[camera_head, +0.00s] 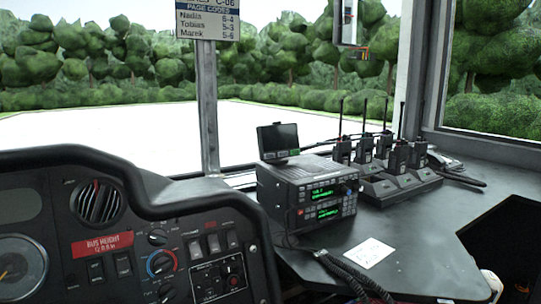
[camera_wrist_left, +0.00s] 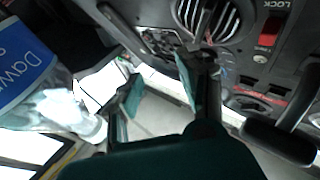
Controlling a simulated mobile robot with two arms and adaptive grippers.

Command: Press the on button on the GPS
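A small device with a dark screen, which looks like the GPS (camera_head: 278,138), stands on top of a black radio unit (camera_head: 312,192) in the head view. Its screen is blank and I cannot make out its on button at this size. My left gripper (camera_wrist_left: 160,88) shows only in the left wrist view. Its two green-padded fingers are apart with nothing between them. The GPS is not recognisable in that view. My right gripper is not recognisable in either view.
Several handheld radios stand in a charger (camera_head: 402,186) right of the radio unit. A coiled black cord and a white paper (camera_head: 369,253) lie in front. The dashboard (camera_head: 120,225) fills the left. A blue-labelled bottle (camera_wrist_left: 25,75) is near the left gripper.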

